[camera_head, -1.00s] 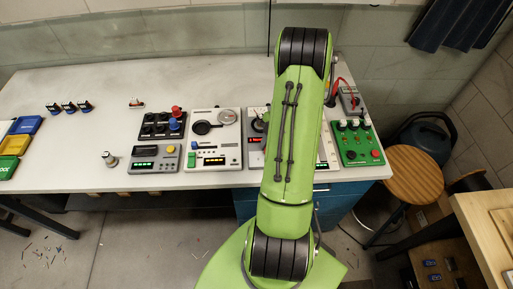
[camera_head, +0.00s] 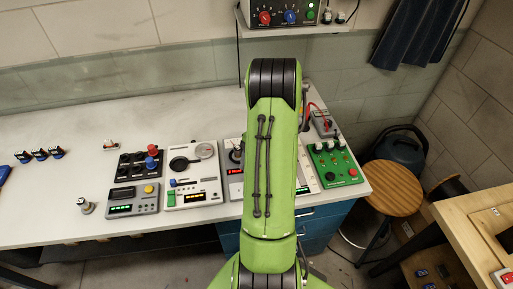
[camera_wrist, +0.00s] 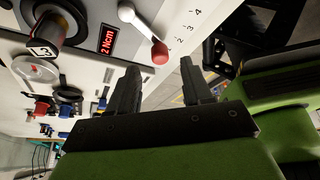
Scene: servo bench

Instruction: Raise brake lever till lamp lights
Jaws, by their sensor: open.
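In the wrist view, a lever with a pale arm and a red knob (camera_wrist: 159,53) sticks out from a white panel beside a printed scale (camera_wrist: 185,30) numbered 1 to 4. A red display (camera_wrist: 108,39) reading "2 Ncm" sits next to it. My gripper (camera_wrist: 158,74) is open and empty, its two dark fingers pointing at the panel. The red knob appears between and just beyond the fingertips; contact cannot be told. In the head view my green arm hides the gripper and lever; part of the panel with a red display (camera_head: 236,171) shows at its left. I cannot identify the lamp.
A green box with switches (camera_head: 335,165) stands right of my arm. A white panel with a black dial (camera_head: 192,175) and a dark knob box (camera_head: 137,166) stand left. A round stool (camera_head: 394,188) is beside the bench. The bench's back left (camera_head: 60,125) is mostly clear.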

